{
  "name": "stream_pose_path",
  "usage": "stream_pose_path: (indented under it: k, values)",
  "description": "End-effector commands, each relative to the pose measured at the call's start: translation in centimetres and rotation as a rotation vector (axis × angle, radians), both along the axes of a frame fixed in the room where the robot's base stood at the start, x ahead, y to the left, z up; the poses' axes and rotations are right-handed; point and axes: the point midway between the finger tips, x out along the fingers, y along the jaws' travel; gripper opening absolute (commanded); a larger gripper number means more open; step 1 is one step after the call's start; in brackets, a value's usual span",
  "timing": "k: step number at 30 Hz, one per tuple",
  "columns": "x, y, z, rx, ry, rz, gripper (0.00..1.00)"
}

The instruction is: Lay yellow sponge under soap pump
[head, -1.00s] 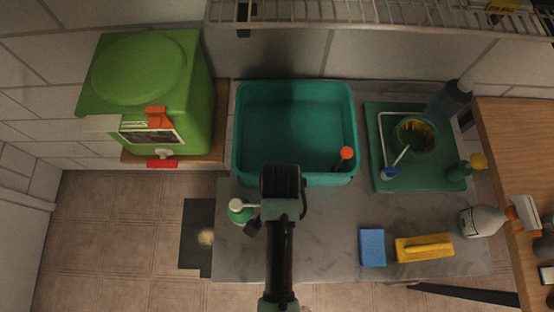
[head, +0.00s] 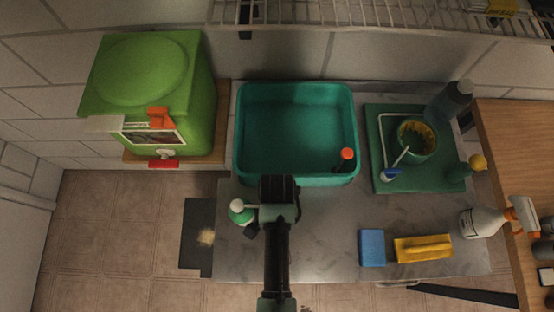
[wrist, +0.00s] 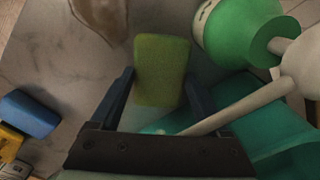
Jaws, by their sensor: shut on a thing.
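In the wrist view my gripper (wrist: 158,85) is shut on a yellow-green sponge (wrist: 162,58), held between its two dark fingers. In the head view my arm hides the sponge and the fingertips. The soap pump (head: 238,214), a green bottle with a white top and spout, stands on the counter just left of my arm, in front of the basin. It also shows large at the upper right of the wrist view (wrist: 225,35), with its white spout reaching toward the right finger. The sponge is beside the bottle, with a gap between them.
A teal basin (head: 240,135) lies behind the pump. A blue sponge (head: 372,248) and a yellow block with a handle (head: 424,248) lie to the right on the grey counter (head: 325,240). A green tray (head: 378,150) with a pot stands at the back right. The counter's left edge is near the pump.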

Motion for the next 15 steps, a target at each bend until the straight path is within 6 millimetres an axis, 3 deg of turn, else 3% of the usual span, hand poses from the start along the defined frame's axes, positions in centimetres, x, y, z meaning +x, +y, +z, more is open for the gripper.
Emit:
stream_pose_path:
  k: [3,4,6,7,15]
  values:
    - [-0.03,-0.01,-0.16,-0.001,0.001,0.0,0.28]
    - [-0.04,-0.01,-0.17,0.0,0.001,0.0,0.83]
    - [-0.06,-0.01,-0.17,0.0,0.001,0.0,0.95]
    - [-0.06,-0.02,-0.18,0.0,0.001,0.0,1.0]
    - [-0.09,-0.02,0.03,-0.001,0.002,0.0,1.0]
